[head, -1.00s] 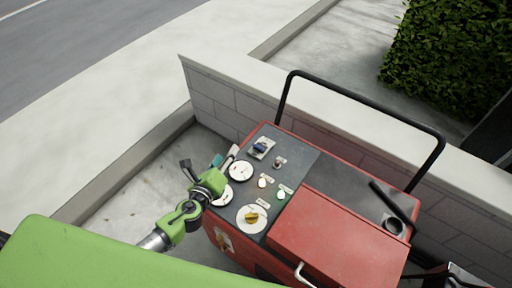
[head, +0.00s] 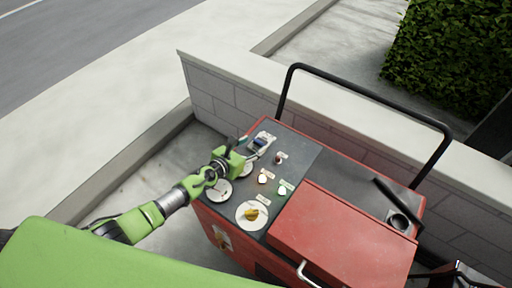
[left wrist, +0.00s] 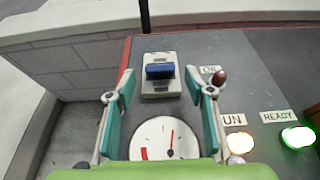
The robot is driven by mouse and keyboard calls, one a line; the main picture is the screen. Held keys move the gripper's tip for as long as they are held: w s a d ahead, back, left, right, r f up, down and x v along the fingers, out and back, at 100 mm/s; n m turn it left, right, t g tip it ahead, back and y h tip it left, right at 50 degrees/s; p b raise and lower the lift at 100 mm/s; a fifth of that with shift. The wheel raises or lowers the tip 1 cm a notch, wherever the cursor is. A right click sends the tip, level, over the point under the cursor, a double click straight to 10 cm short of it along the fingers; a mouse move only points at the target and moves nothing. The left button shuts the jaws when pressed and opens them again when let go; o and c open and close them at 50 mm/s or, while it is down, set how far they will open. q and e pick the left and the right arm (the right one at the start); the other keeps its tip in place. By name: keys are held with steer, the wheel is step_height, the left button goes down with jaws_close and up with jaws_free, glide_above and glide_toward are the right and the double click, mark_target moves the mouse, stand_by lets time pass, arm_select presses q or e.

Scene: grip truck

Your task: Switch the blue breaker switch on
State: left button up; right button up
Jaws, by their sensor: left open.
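The blue breaker switch (head: 261,142) sits on a pale plate at the far left corner of the dark control panel. In the left wrist view the blue switch (left wrist: 160,71) lies ahead of my left gripper (left wrist: 155,95), centred between its two fingers and beyond their tips. My left gripper (head: 249,149) is open and empty, just short of the switch and over the panel's gauges. Whether the switch is up or down I cannot tell. My right gripper is not in view.
The panel (head: 292,155) also has a brown knob (left wrist: 219,77), a lit RUN lamp (left wrist: 239,142), a green READY lamp (left wrist: 298,137), round gauges and a yellow-handled dial (head: 251,213). A black rail (head: 370,92) and a block wall (head: 215,100) stand behind.

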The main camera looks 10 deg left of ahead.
mark_target(257, 143)
arm_select(q)
steer(key=shift+b+x, duration=0.6)
steer(key=shift+x, duration=1)
steer(key=shift+r, duration=0.1)
